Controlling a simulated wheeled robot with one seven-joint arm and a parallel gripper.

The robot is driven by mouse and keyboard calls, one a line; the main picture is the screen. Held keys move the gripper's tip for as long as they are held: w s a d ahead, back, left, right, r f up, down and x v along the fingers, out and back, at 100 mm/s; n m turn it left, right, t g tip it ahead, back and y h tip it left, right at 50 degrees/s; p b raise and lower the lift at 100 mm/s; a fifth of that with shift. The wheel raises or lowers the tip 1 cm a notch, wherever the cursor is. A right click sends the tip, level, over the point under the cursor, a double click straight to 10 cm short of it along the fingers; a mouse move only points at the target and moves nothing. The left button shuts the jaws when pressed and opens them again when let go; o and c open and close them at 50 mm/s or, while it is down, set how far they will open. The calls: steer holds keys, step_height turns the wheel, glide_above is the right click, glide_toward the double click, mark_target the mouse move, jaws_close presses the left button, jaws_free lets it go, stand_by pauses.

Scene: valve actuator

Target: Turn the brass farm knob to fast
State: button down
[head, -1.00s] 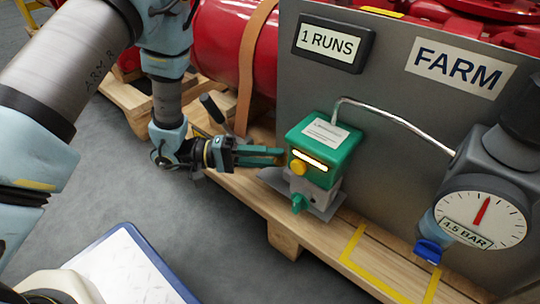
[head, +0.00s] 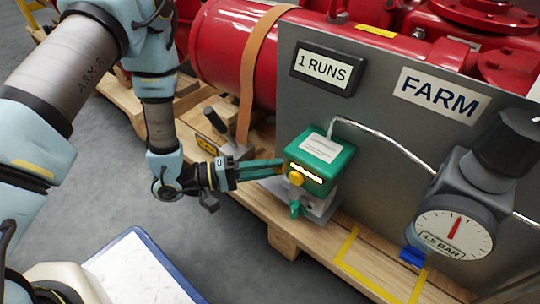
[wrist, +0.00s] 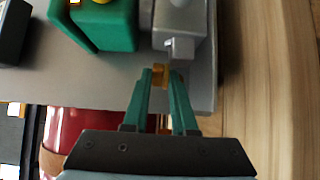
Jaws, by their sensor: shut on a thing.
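The actuator in the head view has a green cap (head: 320,160) with a white label, a lit window and a round yellow button (head: 295,178) on its front. Below is a grey body with a green fitting (head: 296,209). My gripper (head: 280,166) reaches in from the left, its green fingers at the actuator's left side. In the wrist view, my gripper (wrist: 160,78) is shut on a small brass knob (wrist: 160,72) beside the grey body (wrist: 182,25). The fingers hide much of the knob, and I cannot read any setting marks.
A grey panel (head: 385,125) stands behind, with a "FARM" sign (head: 442,95) and a "1 RUNS" plate (head: 323,69). A gauge (head: 453,235) marked 4.5 BAR is at the right. A grey lever (head: 214,121) stands behind my gripper. The pallet edge and open floor lie in front.

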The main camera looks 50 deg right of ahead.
steer(key=n+t+h+p, duration=0.1)
steer(key=t, duration=0.1)
steer(key=n+t+h+p, duration=0.1)
steer(key=n+t+p, duration=0.1)
steer(key=r+n+t+h+p, duration=0.1)
steer(key=t, duration=0.1)
steer(key=shift+s+a+r+n, duration=0.1)
steer(key=shift+s+a+n, duration=0.15)
steer(key=shift+s+n, duration=0.15)
steer(key=shift+s+n+t+h+p, duration=0.15)
steer(key=shift+n+t+p, duration=0.6)
steer(key=shift+t, duration=0.6)
steer(key=shift+s+n+t+h+p, duration=0.2)
steer(key=shift+n+t+p, duration=0.6)
steer(key=shift+t, duration=0.5)
steer(key=shift+s+n+t+h+p, duration=0.15)
steer(key=shift+n+t+p, duration=0.6)
steer(key=shift+t, duration=0.6)
steer(key=c, duration=0.8)
jaws_free()
steer(key=shift+f, duration=0.25)
steer(key=shift+c, duration=0.2)
steer(key=shift+f, duration=0.1)
